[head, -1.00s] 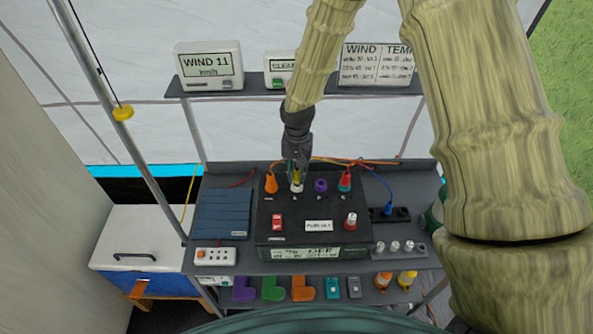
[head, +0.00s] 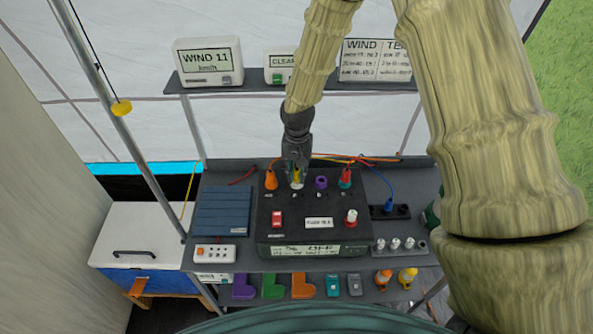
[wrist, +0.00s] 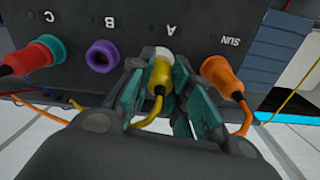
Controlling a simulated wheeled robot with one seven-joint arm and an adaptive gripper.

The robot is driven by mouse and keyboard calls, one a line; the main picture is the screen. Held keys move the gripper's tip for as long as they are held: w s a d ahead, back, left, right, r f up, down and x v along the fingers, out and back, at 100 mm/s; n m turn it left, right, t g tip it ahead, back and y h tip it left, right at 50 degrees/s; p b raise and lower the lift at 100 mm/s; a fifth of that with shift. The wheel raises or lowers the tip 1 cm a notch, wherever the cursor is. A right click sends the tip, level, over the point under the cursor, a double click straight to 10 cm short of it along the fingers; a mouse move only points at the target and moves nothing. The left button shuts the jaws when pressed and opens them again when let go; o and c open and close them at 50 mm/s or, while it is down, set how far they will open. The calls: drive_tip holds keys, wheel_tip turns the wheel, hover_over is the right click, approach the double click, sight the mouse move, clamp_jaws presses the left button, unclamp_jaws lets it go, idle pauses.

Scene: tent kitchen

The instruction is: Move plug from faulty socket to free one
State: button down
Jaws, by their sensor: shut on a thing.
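A dark power box (head: 290,215) stands on the shelf with a row of sockets marked SUN, A, B and C. My gripper (wrist: 158,72) is at socket A, its teal fingers closed around the yellow plug (wrist: 158,77). The yellow plug lines up with the white ring of socket A (wrist: 161,51); its cable trails toward my gripper. I cannot tell how deep it sits. The purple socket B (wrist: 103,56) is empty, and it also shows in the head view (head: 320,183). In the head view my gripper (head: 297,172) hides most of the plug.
An orange plug (wrist: 220,76) is in SUN and a red plug with a teal collar (wrist: 32,60) is in C, close on either side. A red switch (head: 277,219) and a red-and-white knob (head: 351,217) stand in front. A black strip (head: 390,212) with a blue plug is at right.

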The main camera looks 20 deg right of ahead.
drive_tip(key=shift+f, duration=0.3)
drive_tip(key=c, duration=1.2)
unclamp_jaws()
drive_tip(key=shift+c, duration=0.2)
drive_tip(key=shift+r, duration=0.15)
wheel_tip(320, 180, up, 12)
drive_tip(key=shift+f, duration=0.1)
